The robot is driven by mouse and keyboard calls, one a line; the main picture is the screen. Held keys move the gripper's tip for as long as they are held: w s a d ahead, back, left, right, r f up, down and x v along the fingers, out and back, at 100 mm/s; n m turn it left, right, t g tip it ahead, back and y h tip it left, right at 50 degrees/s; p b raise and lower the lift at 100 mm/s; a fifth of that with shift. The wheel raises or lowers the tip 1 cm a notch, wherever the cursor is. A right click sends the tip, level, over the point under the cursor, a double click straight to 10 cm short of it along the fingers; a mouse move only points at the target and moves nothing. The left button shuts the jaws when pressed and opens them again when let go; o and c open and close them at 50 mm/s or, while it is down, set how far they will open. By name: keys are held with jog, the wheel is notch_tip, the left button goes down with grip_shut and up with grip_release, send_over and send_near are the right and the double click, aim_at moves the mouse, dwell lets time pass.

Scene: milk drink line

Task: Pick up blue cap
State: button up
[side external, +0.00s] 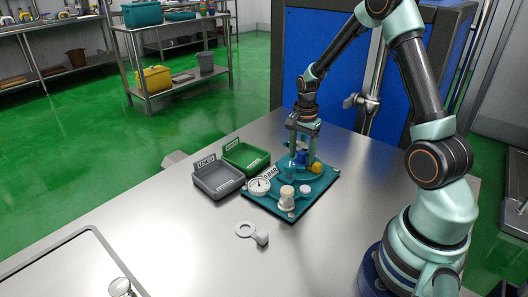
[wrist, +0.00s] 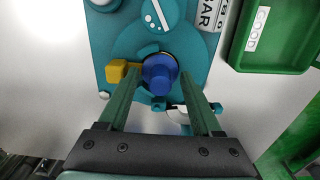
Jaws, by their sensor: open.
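The blue cap (wrist: 160,73) sits on a teal fixture board (wrist: 118,20) and shows in the wrist view between and just beyond my fingers. In the side view the blue cap (side external: 301,157) is small and partly hidden by my gripper. My gripper (side external: 303,145) points down over the back part of the teal board (side external: 318,200). In the wrist view my gripper (wrist: 162,92) is open, with one finger on each side of the cap. I cannot tell whether either finger touches it.
A yellow part (side external: 316,168) sits close beside the cap. A gauge (side external: 258,187) and a cream-coloured knob (side external: 287,195) stand on the board. Green (side external: 246,157) and grey (side external: 217,180) trays lie left of it. A grey ring-ended part (side external: 250,232) lies in front. The near table is mostly clear.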

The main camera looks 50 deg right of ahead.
grip_shut()
dwell(0.3)
